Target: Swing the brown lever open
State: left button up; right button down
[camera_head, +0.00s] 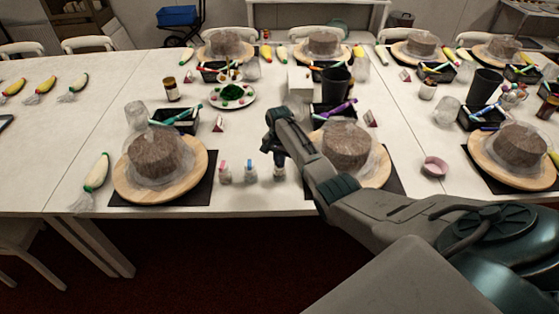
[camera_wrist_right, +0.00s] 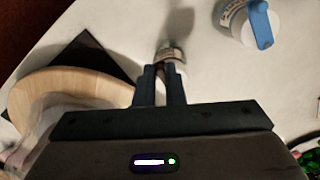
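My right gripper (camera_head: 279,157) points down over a small clear jar (camera_head: 279,172) near the table's front edge. In the right wrist view my gripper's two dark fingers (camera_wrist_right: 160,72) are close together with a narrow gap, and their tips are at the jar's top (camera_wrist_right: 172,55). The brown lever is not clearly seen; the fingers hide that part of the jar. I cannot tell whether they hold anything. To the left stand a jar with a blue lever (camera_head: 250,170), also in the wrist view (camera_wrist_right: 261,24), and a jar with a pink-red lever (camera_head: 223,170). My left gripper is out of view.
A wooden turntable with a wrapped brown cake (camera_head: 346,146) is right of the gripper, partly behind my arm. Another cake (camera_head: 158,154) on a turntable is at left. A black cup (camera_head: 336,85) and a plate (camera_head: 232,102) stand behind. Bare table lies around the jars.

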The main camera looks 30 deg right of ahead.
jog(key=shift+d+n, duration=0.1)
jog(key=shift+n, duration=0.2)
jog(key=w+d+n+b, duration=0.1)
jog(key=d+n, duration=0.5)
jog(key=n, duration=1.2)
jog(key=shift+w+b, duration=0.35)
jog(key=shift+b, duration=0.15)
jog(key=shift+d+n, duration=0.15)
jog(key=shift+n, duration=0.15)
jog(key=c, duration=1.5)
grip_release()
